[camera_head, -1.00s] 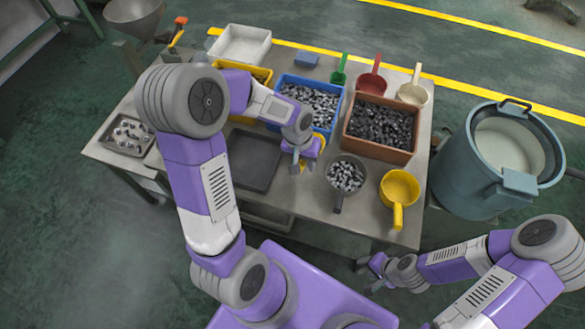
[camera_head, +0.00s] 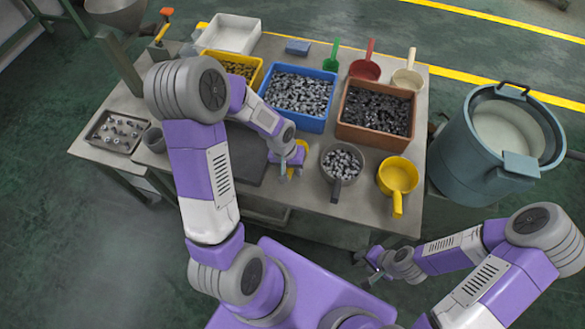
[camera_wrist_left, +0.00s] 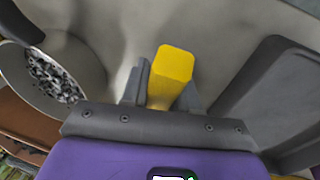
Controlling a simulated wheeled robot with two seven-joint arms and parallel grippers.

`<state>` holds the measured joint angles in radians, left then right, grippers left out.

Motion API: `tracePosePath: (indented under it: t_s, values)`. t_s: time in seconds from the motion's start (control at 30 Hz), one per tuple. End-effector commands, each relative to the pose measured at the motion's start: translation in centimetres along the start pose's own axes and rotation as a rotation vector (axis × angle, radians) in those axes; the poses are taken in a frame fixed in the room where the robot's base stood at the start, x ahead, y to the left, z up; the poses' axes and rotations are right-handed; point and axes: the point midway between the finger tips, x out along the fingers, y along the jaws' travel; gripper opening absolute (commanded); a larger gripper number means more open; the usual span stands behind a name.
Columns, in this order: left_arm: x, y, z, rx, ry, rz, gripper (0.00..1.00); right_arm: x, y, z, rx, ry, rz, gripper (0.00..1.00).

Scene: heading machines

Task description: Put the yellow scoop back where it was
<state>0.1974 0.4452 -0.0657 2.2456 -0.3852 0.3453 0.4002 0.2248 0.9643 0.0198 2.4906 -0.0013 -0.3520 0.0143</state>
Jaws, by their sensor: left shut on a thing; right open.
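My left gripper (camera_head: 287,170) is shut on a yellow handle (camera_wrist_left: 168,75), seen between its fingers in the left wrist view. Another yellow scoop (camera_head: 397,177) rests at the table's right, handle toward me. My right gripper (camera_head: 371,268) is open and empty, off the near edge.
Yellow (camera_head: 255,77), blue (camera_head: 322,122) and brown (camera_head: 375,136) bins of parts stand behind. Green (camera_head: 331,61), red (camera_head: 365,68) and cream (camera_head: 408,80) scoops lie at the back. A large blue-grey drum (camera_head: 463,150) stands right of the table.

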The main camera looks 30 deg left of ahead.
Motion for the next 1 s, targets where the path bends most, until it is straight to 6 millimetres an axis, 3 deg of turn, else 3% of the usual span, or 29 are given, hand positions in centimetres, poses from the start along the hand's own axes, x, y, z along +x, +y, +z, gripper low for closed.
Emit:
tracePosePath:
  t_s: [0.2,0.23,0.37,0.77,1.0]
  values:
    - [0.4,-0.1,0.0,0.001,0.001,0.0,0.0,0.4,0.1,0.0,0.0,0.0,0.0,0.43]
    - [0.3,-0.1,0.0,0.0,0.0,0.0,0.34,0.3,0.1,0.0,0.0,0.0,0.0,0.43]
    - [0.2,0.0,0.0,0.001,0.0,0.0,0.54,0.2,0.1,0.0,0.0,0.0,0.0,0.43]
    - [-0.4,0.1,0.0,0.0,0.001,0.0,0.55,-0.2,-0.1,0.0,0.0,0.0,0.0,0.43]
    - [-5.3,0.1,-0.2,-0.001,0.006,0.0,0.55,-1.6,-0.6,0.1,0.0,0.0,0.0,0.43]
